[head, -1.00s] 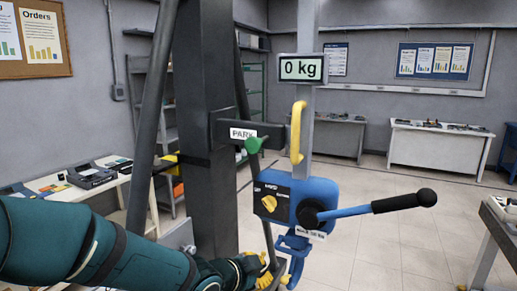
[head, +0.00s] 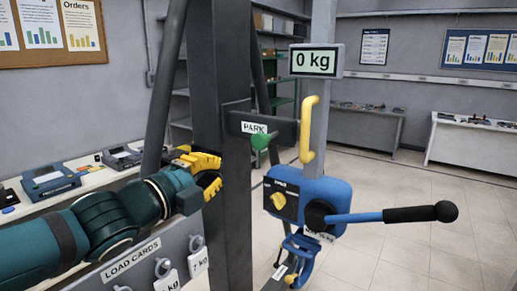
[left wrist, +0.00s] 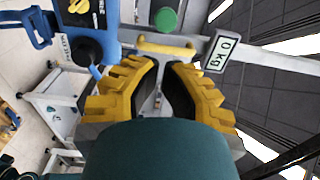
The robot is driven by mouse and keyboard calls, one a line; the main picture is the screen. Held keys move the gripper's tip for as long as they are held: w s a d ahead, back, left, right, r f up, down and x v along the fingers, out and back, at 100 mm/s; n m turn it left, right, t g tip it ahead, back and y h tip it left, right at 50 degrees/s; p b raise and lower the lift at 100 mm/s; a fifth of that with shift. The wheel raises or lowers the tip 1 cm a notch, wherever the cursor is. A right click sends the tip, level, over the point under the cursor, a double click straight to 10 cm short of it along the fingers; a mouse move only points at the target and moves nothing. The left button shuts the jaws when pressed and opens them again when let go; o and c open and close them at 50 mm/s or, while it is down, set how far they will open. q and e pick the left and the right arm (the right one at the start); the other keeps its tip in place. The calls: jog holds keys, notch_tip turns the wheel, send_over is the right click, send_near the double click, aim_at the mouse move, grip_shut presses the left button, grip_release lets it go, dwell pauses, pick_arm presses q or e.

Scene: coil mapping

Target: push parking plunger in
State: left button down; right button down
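The parking plunger is a green knob (head: 260,141) on a dark bracket with a PARK label (head: 254,128), fixed to the dark column. It also shows near the top of the left wrist view (left wrist: 166,19). My left gripper (head: 217,172), with yellow fingers, is to the left of the column in the head view, lower than the knob and apart from it. Its fingers show in the left wrist view (left wrist: 164,66) with a gap between them and nothing held. My right gripper is not in view.
A blue hoist (head: 330,196) with a black-gripped lever (head: 390,215) is right of the column. A yellow hook-shaped bar (head: 307,130) and a 0 kg display (head: 315,61) are above it. A LOAD CARDS board (head: 140,270) is below my left arm.

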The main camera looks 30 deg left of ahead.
pick_arm(q)
jog(key=b, duration=0.2)
send_near(260, 148)
jog(key=w, duration=0.8)
jog(key=shift+w+d+r, duration=0.1)
jog(key=shift+d, duration=0.2)
jog(key=shift+w, duration=0.3)
jog(key=w+b, duration=0.1)
jog(key=w, duration=0.1)
jog(key=w+b, duration=0.2)
jog(key=shift+w+d+r, duration=0.1)
jog(key=shift+w+d, duration=0.05)
jog(key=shift+d, duration=0.05)
